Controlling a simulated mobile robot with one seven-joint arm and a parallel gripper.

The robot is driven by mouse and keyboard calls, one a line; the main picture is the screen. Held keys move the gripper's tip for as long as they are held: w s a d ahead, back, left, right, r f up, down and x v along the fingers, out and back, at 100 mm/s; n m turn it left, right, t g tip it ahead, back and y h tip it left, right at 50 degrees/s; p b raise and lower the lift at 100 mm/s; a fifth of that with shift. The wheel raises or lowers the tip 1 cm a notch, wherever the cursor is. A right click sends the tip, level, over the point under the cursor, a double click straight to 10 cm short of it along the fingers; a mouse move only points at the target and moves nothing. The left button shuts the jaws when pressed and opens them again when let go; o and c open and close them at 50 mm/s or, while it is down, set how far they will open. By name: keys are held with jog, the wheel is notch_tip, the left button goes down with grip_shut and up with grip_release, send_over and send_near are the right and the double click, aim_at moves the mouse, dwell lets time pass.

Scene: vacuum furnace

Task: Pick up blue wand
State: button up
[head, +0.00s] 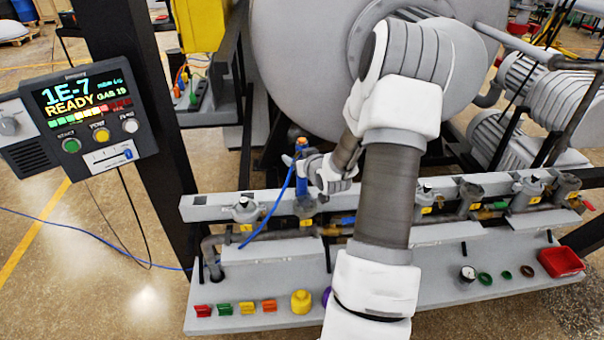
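The blue wand (304,188) stands upright at the grey rail, left of my arm in the head view. It has an orange part near its top and a thin blue hose curving down to the left. My gripper (312,168) is right at the wand's upper part, reaching it from the right. The fingers are small and overlap the wand in the picture. I cannot tell whether they are closed on it or only beside it. My arm hides what lies behind it to the right.
The grey rail (222,207) carries several valves and pipes. The shelf (240,287) below holds coloured clips, a yellow knob (301,302), a gauge (467,274), rings and a red tray (561,262). A control panel (88,118) stands left. The large furnace drum (290,50) is behind.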

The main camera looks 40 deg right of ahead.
jog(key=shift+w+d+f, duration=0.1)
jog(key=shift+w+f, duration=0.05)
jog(key=shift+w, duration=0.15)
grip_shut()
